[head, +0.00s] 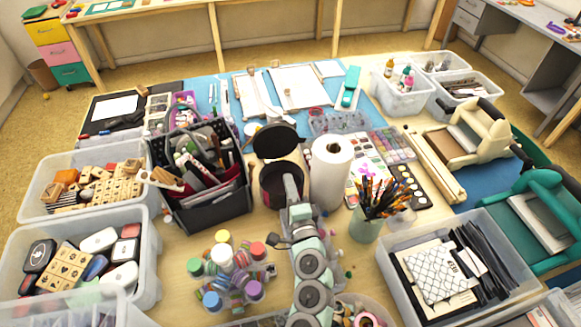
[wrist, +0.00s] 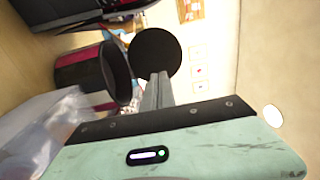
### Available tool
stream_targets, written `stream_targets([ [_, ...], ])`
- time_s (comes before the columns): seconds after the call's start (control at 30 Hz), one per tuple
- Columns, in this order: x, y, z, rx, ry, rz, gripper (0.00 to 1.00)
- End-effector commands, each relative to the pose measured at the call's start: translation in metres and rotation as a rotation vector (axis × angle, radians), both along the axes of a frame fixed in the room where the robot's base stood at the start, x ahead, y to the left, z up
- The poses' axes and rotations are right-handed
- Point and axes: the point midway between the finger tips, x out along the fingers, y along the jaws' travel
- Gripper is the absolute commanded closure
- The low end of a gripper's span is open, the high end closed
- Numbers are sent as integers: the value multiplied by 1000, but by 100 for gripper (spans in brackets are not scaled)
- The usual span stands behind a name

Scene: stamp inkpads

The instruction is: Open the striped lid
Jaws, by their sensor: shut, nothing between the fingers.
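A dark round canister with crimson stripes (head: 268,193) stands on the table near the middle; it also shows in the wrist view (wrist: 80,72), its mouth open. Its round black lid (head: 277,141) is raised behind the mouth, and its disc faces me in the wrist view (wrist: 157,52). I see no stripes on the disc. My gripper (head: 289,182) is in front of the lid, over the canister's mouth in the head view. In the wrist view its fingers (wrist: 157,80) are together and empty, their tips close to the lid's lower edge. Contact cannot be told.
A paper towel roll (head: 331,170) stands close on the right, with a pencil cup (head: 365,229) nearer me. A black caddy of tools (head: 205,210) is close on the left. Several colour-capped bottles stand in front left. Clear plastic bins line both sides.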

Motion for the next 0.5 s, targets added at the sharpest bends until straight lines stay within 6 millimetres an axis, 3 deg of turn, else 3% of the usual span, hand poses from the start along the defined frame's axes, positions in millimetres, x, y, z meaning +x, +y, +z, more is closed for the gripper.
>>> stream_targets([
  [0.5,81,15,2,-4,-1,0,100],
])
